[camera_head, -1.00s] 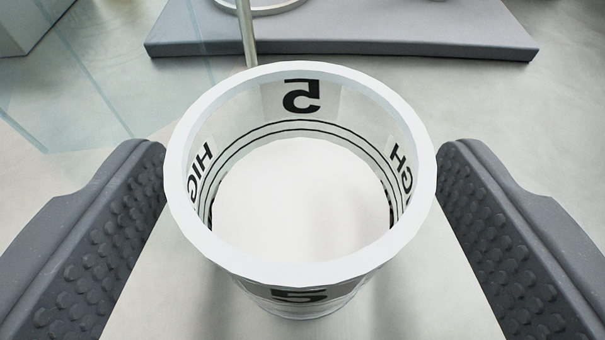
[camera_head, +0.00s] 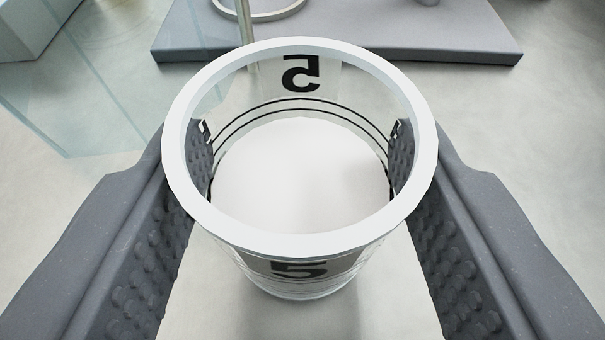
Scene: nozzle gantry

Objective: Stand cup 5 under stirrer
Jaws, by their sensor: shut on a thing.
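Cup 5 (camera_head: 300,241) is a clear cup with a white rim, black ring lines and the number 5 on its front and back walls. It fills the middle of the view, upright, seen from above, and its inside bottom looks plain white. My gripper (camera_head: 302,175) is shut on the cup, one dark studded finger against each side. The fingers show through the clear side walls. I cannot tell for certain whether the cup's base touches the surface below. No stirrer can be made out with certainty.
A grey slab (camera_head: 400,42) lies beyond the cup at the back, with a pale ring (camera_head: 262,10) and a thin upright post (camera_head: 245,35) near its left part. Clear glass-like panels (camera_head: 75,95) stand at the left. The pale floor to the right is clear.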

